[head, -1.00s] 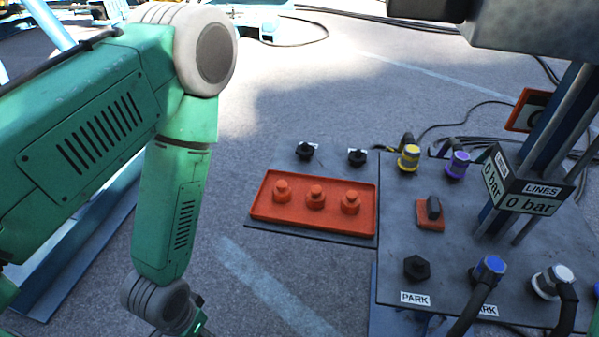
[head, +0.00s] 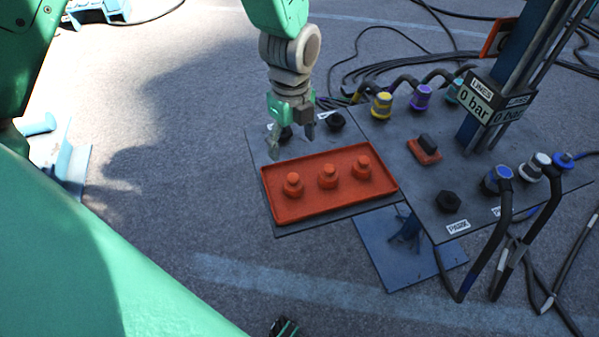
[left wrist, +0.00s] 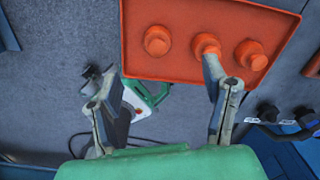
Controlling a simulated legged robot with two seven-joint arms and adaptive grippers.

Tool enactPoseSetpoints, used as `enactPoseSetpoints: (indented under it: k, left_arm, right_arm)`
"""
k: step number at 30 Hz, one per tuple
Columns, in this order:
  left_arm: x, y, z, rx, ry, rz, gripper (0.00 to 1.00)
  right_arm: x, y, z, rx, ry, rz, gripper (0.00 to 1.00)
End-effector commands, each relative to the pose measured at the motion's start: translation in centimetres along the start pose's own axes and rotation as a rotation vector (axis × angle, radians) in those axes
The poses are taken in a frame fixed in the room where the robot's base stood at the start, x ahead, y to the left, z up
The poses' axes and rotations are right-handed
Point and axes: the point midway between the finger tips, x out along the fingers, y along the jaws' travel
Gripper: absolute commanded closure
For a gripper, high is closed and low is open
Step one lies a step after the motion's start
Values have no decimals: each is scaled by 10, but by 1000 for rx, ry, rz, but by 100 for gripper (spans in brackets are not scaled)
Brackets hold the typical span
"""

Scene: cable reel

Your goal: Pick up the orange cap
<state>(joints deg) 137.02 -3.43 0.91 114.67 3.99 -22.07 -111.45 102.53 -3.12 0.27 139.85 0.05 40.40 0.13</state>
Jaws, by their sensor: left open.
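Three orange caps stand in a shallow orange-red tray (head: 280,213): a left one (head: 293,184), a middle one (head: 327,176) and a right one (head: 362,167). My left gripper (head: 291,142) hangs, fingers down, over the tray's back-left side and holds nothing. In the left wrist view its two fingers (left wrist: 155,80) are spread apart. There the right finger's tip overlaps the lower side of the tray's middle cap (left wrist: 206,45); I cannot tell whether it touches. The other finger lies outside the tray (left wrist: 180,75). My right gripper is not identifiable.
Two black knobs, one clear at the right (head: 336,121), stand behind the tray near the gripper. A dark panel (head: 395,170) at the right carries coloured connectors, a black hex knob (head: 448,202), hoses and a post with a pressure sign (head: 478,100).

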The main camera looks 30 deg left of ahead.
Motion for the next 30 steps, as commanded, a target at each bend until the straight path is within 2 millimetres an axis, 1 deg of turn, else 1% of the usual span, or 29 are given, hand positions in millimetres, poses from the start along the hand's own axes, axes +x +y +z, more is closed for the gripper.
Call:
enactPoseSetpoints:
  k: [2, 4, 9, 12, 15, 20, 27, 30]
  left_arm:
    - [2, -2, 0, 26, 2, 1, 32]
    - [13, -1, 0, 33, 3, 5, 32]
    - [50, 0, 1, 33, 5, 5, 32]
    - [68, 1, 3, 32, 7, 3, 32]
    - [79, 1, 4, 30, 8, 0, 32]
    - [88, 2, 5, 30, 8, -1, 32]
    - [124, 9, 1, 30, 7, 2, 32]
    - [132, 8, 1, 30, 6, 1, 32]
  right_arm:
    - [2, 0, 0, 0, 1, 0, 60]
    - [6, 0, 0, 0, 1, 0, 60]
    - [16, 0, 1, 0, 1, 0, 60]
    - [20, 0, 1, 0, 0, 0, 60]
    - [23, 0, 1, 0, 0, 0, 60]
    - [25, 0, 1, 0, 0, 0, 60]
    - [40, 0, 2, 0, 0, 0, 60]
    - [43, 0, 2, 0, 0, 0, 60]
